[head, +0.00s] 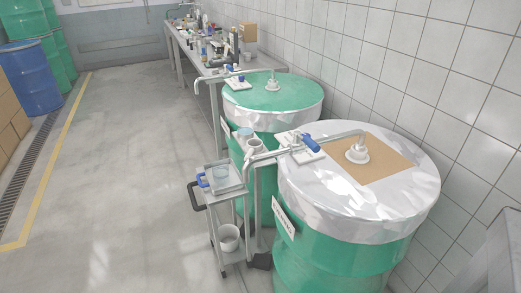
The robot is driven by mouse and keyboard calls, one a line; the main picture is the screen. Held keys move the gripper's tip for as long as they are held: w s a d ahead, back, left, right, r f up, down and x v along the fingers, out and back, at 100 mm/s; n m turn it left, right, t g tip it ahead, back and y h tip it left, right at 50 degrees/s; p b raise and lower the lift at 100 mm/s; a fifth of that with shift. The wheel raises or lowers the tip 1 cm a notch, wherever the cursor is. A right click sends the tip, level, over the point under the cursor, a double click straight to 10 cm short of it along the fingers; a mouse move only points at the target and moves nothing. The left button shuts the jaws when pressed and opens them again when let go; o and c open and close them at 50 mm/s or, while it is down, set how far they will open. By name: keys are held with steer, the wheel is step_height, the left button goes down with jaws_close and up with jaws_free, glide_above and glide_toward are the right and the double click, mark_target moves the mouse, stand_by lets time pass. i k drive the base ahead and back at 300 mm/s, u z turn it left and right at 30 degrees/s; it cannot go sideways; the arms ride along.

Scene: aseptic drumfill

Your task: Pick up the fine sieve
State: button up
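I cannot pick out the fine sieve with certainty in the head view. A small trolley (228,197) stands in front of the green drums. On its top lies a clear tray-like item with a blue handle (202,180) and a small round bluish vessel (221,173); their details are too small to tell. My gripper is not in view.
A near drum (340,250) with a wrapped top and a far drum (272,92) carry pipes and blue-handled valves. A white bucket (229,238) sits on the trolley's lower shelf. A cluttered bench (190,62) runs along the wall. Floor left of the trolley is clear.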

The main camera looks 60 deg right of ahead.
mark_target(252, 152)
steer(key=u, duration=0.1)
steer(key=i, duration=0.95)
steer(key=z, duration=0.05)
